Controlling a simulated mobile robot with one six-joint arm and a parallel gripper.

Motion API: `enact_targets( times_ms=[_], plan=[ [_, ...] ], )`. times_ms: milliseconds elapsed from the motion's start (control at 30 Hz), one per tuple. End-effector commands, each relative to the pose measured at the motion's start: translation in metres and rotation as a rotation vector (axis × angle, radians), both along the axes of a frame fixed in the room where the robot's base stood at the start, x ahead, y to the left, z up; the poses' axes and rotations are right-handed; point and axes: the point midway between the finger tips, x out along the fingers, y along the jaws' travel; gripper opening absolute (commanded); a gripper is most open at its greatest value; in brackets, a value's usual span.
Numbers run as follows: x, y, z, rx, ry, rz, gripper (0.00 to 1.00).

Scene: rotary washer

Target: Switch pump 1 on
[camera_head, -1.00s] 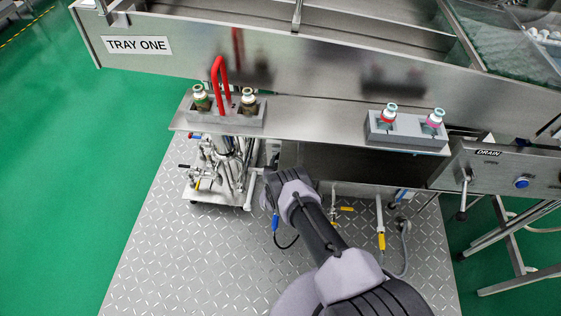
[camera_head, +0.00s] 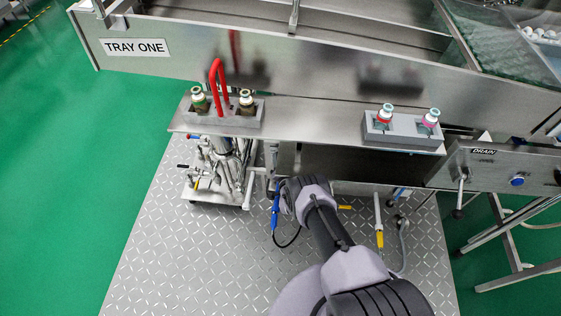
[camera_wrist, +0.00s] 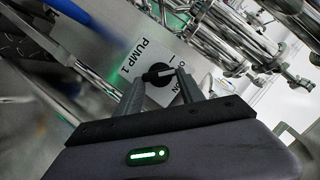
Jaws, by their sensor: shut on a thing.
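The pump 1 switch is a black rotary knob (camera_wrist: 156,72) on a white plate, seen in the wrist view. The plate (camera_wrist: 128,62) reads "PUMP 1", with "ON" printed near the right finger. The rest of the lettering is partly covered. My gripper (camera_wrist: 161,79) has one finger on each side of the knob and is shut on it. The picture is tilted, and the knob's exact setting is hard to read. In the head view my arm reaches to the machine's underside; the fingers and the knob are hidden there.
A steel shelf (camera_head: 310,125) overhangs the arm's end, with grey bottle holders on it. Steel pipework (camera_head: 225,165) stands left of my wrist. A yellow-handled valve (camera_head: 379,238) hangs to the right. The drain panel (camera_head: 500,168) is farther right. The chequered floor plate (camera_head: 190,260) is clear at left.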

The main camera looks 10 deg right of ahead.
Motion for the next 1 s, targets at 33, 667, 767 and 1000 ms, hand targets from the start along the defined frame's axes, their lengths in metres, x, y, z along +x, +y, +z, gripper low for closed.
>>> enact_targets(
  times_ms=[33,667,767,1000],
  plan=[
    [-0.0013,-0.0005,-0.0028,0.025,-0.006,0.001,0.05],
    [-0.0017,-0.0017,-0.0037,0.196,-0.061,0.0,0.05],
    [-0.0017,-0.0017,-0.0037,0.197,-0.062,0.001,0.05],
    [-0.0016,-0.0016,-0.0036,0.196,-0.061,0.0,0.49]
  ],
)
